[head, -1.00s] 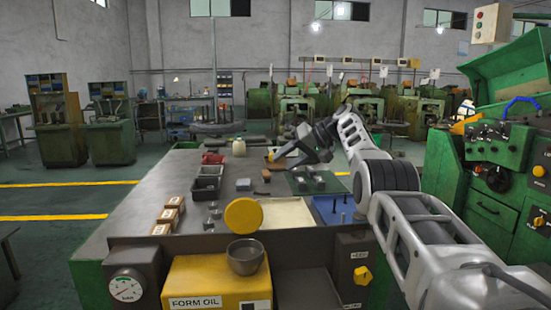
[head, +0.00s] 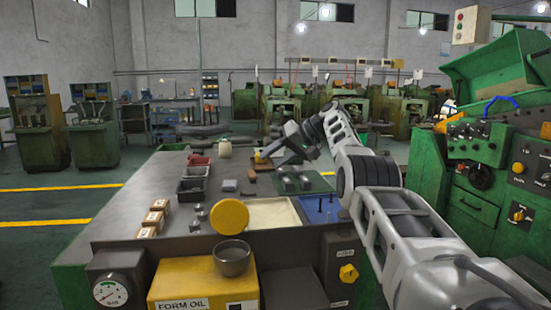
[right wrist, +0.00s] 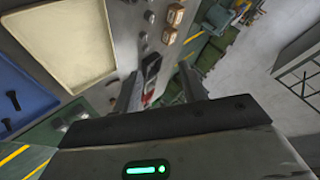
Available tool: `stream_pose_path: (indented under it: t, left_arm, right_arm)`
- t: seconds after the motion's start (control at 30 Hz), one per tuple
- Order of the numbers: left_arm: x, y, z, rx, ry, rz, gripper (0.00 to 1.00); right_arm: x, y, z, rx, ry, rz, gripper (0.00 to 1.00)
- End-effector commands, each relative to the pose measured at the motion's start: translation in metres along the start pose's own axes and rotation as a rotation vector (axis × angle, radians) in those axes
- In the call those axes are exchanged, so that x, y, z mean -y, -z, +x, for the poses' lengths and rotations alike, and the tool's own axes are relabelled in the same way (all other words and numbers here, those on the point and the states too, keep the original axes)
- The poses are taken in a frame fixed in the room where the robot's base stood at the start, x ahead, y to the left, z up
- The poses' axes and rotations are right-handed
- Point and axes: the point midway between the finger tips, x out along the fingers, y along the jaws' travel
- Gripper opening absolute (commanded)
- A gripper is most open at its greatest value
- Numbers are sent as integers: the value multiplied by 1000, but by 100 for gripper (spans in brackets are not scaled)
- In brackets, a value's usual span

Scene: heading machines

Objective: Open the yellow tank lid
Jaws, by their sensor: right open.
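The yellow tank (head: 205,280), labelled FORM OIL, is at the bottom of the head view, at the near side of the table. A round yellow lid (head: 229,216) shows its flat face to me above it. A grey metal bowl-shaped part (head: 232,257) is just below the lid, at the tank's top. My right gripper (head: 268,154) is over the far part of the table, well beyond the lid. In the right wrist view its two fingers (right wrist: 160,88) are apart with nothing held between them. My left gripper is not in view.
The grey table (head: 125,212) holds dark bins (head: 192,186), small wooden boxes (head: 153,217), a cream tray (head: 272,212) and a blue tray (head: 320,209). A green machine (head: 475,205) stands at the right. A dark panel with a yellow knob (head: 348,273) is right of the tank.

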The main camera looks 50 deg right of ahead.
Motion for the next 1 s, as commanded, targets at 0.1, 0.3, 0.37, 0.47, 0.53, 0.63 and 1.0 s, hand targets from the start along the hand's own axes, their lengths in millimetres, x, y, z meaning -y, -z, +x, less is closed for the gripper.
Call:
stream_pose_path:
  t: [0.1, 0.3, 0.37, 0.47, 0.53, 0.63, 1.0]
  left_arm:
    - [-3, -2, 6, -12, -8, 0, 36]
    - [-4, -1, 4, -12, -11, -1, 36]
    - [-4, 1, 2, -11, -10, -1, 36]
    - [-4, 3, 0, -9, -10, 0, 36]
    - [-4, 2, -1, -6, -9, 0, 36]
    - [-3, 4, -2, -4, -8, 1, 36]
    - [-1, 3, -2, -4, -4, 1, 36]
  right_arm:
    - [-3, 0, -31, -11, -1, -2, 42]
    - [0, 1, -84, -10, 0, -1, 42]
    - [0, 2, -99, -9, 0, 0, 42]
    - [1, 2, -121, -9, 0, 0, 42]
    - [1, 1, -134, -7, 1, 1, 42]
    - [1, 1, -147, -5, 0, -1, 42]
    - [0, 0, -158, -4, -1, -1, 42]
